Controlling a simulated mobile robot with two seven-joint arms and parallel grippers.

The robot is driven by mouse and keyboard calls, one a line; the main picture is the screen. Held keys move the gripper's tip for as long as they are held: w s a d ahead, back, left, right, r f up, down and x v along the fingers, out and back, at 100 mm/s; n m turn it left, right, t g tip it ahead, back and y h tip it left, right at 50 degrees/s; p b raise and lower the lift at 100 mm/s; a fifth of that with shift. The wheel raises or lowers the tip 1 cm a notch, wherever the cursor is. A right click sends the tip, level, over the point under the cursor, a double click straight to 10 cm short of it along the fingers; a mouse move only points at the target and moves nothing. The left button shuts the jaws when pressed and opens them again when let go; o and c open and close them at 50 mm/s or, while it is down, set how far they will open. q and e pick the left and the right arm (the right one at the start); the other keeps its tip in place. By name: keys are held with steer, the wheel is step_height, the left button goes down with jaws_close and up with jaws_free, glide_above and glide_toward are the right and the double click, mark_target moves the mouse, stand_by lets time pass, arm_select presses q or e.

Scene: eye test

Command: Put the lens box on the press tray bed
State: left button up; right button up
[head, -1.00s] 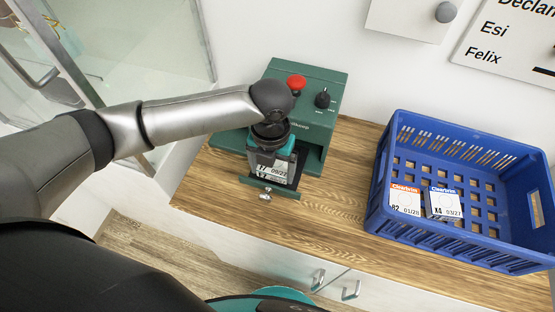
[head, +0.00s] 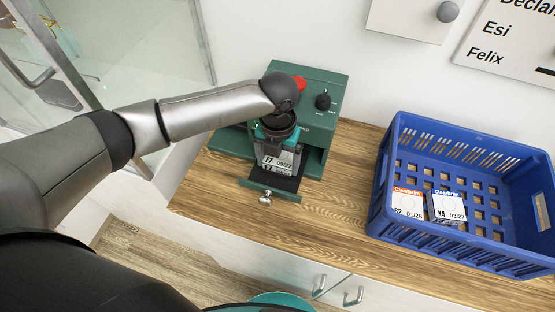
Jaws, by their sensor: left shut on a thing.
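My left gripper (head: 279,140) reaches in from the left and points down over the green press (head: 335,105). It is shut on a lens box (head: 279,161) with a white and grey label that reads 09/27. The gripper hides the upper part of the box. The box is over the back of the press tray bed (head: 286,184), a dark surface whose front part shows bare. I cannot tell whether the box touches the bed. The tray is pulled out toward me, with a green front plate and a small silver knob (head: 265,197). My right gripper is not in view.
A blue crate (head: 388,190) stands at the right and holds two other boxes, an orange-labelled one (head: 408,204) and a blue-labelled one (head: 446,207). The press has a red button (head: 299,83) and a black dial (head: 323,101). The wooden counter (head: 335,220) is clear between press and crate.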

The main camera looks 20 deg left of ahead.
mark_target(278, 164)
arm_select(q)
steer(key=shift+s+f, duration=0.15)
steer(key=shift+f, duration=0.1)
steer(key=o, duration=0.9)
steer(key=shift+f, duration=0.1)
steer(key=shift+o, duration=0.8)
steer(key=shift+s+f, duration=0.1)
steer(key=shift+s, duration=0.05)
step_height(278, 164, up, 13)
steer(key=p, duration=0.2)
steer(key=shift+w+p, duration=0.25)
steer(key=shift+p, duration=0.15)
